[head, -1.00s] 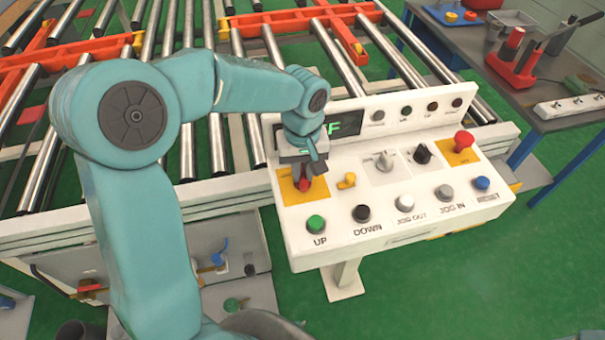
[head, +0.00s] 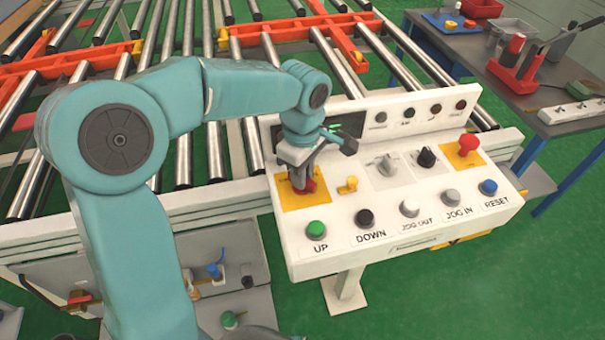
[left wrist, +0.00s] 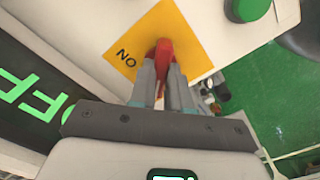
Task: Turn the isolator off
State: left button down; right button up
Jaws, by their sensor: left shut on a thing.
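The isolator is a red handle (head: 309,186) on a yellow plate (head: 319,194) at the left end of the white control panel. My left gripper (head: 301,180) points down onto it and is shut on it. In the left wrist view the red handle (left wrist: 164,52) sits between the two fingers (left wrist: 163,75), with an upside-down "ON" on the yellow plate (left wrist: 188,35). A dark display (left wrist: 30,95) there shows green letters reading "OFF". In the head view my wrist mostly covers this display (head: 350,126). My right gripper is not in view.
A small yellow switch (head: 348,185) and a grey knob (head: 385,166) sit right of the isolator. Several push buttons line the front, including green UP (head: 316,229). A red mushroom button (head: 468,144) is at the right end. Rollers lie behind; a tool bench (head: 480,75) stands at right.

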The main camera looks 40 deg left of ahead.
pick_arm(q)
jog(key=shift+w+a+r+n, duration=0.1)
jog(key=shift+a+r+n, duration=0.1)
jog(key=shift+n, duration=0.4)
jog(key=c, duration=1.1)
grip_release()
jog(key=shift+f, duration=0.1)
jog(key=shift+d, duration=0.1)
notch_tip(320, 180, up, 16)
jog(key=shift+r+p, duration=0.2)
jog(key=shift+p, duration=0.75)
